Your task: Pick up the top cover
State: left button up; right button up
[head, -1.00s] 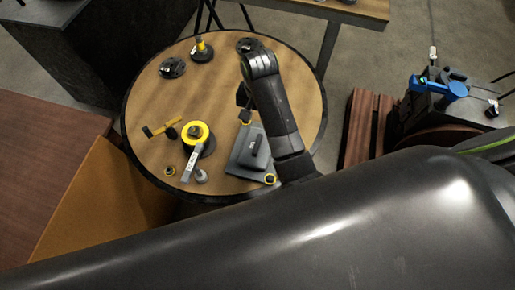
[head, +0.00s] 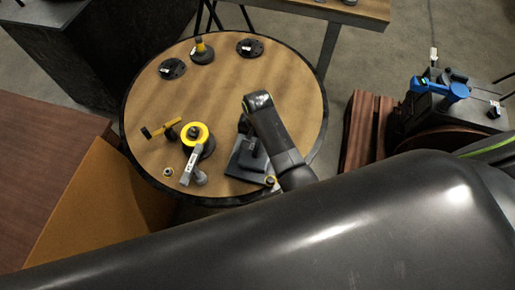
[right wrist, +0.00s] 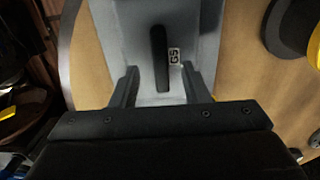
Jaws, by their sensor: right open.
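The top cover looks to be the grey plate (head: 239,163) with a dark raised handle, at the near right of the round table. In the right wrist view the grey cover (right wrist: 203,22) carries a black bar handle (right wrist: 159,52) and a small white label. My right gripper (right wrist: 159,75) is open, with one finger on each side of the handle's near end; I cannot tell whether they touch the cover. In the head view the right gripper (head: 247,130) is over the cover and partly hidden by my wrist. My left gripper is not in view.
A machine with a blue part (head: 440,88) stands at the right.

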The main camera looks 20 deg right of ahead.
jog(key=shift+f, duration=1.35)
jog(key=shift+w, duration=0.1)
grip_shut()
